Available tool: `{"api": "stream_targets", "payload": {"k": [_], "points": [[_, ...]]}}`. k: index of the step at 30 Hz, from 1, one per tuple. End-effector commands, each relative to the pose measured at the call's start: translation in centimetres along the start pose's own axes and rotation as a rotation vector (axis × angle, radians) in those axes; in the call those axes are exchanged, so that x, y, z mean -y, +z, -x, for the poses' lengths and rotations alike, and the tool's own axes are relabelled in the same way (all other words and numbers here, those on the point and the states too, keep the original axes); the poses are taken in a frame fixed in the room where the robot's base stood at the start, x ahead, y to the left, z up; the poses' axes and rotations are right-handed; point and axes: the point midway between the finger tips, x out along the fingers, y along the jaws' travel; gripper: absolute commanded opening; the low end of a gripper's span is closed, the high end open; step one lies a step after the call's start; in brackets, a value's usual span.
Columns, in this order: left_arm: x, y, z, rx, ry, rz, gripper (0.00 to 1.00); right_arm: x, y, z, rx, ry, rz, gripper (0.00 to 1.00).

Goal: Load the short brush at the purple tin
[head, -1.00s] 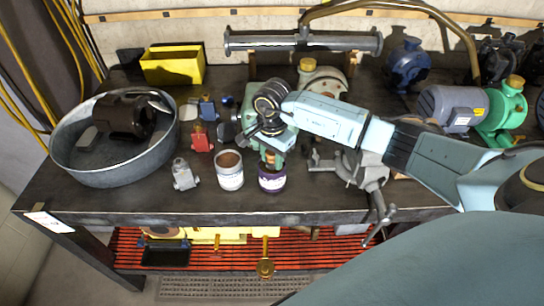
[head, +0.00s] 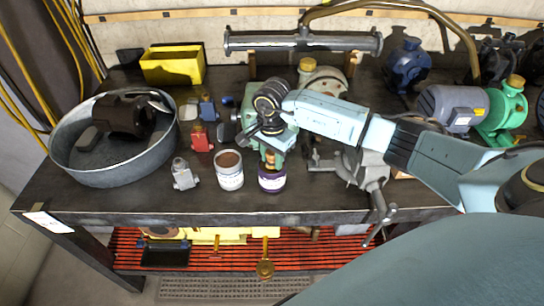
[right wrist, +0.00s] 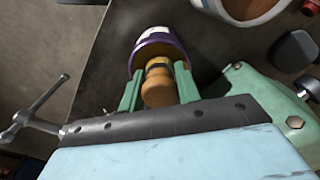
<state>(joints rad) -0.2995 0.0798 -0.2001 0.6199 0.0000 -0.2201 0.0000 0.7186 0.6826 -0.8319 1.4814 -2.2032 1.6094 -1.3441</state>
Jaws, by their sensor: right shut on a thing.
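The purple tin (head: 271,183) stands upright on the bench near its front edge, with a white and purple label. It also shows in the right wrist view (right wrist: 160,45). My right gripper (head: 271,152) is above the tin, its green fingers shut on the short brush (head: 270,161). In the right wrist view the brush's wooden handle (right wrist: 157,90) sits between the fingers (right wrist: 157,88). The brush points down at the tin's mouth. Its bristles are hidden, and I cannot tell how deep they reach. My left gripper is not in view.
A white tin with brown contents (head: 229,172) stands just left of the purple tin. A grey vise (head: 368,172) is close on the right. A round metal tub (head: 75,165) is far left. Motors and pumps (head: 445,105) stand at the back right.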

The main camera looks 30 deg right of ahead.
Motion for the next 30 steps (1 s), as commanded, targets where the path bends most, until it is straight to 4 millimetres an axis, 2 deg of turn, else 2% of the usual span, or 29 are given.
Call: {"api": "stream_targets", "payload": {"k": [12,30], "points": [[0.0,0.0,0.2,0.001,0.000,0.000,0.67,-0.1,0.1,0.1,0.001,0.005,0.001,0.15],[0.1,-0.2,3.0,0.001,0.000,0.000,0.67,0.0,0.0,5.0,0.000,0.001,0.000,0.15]]}}
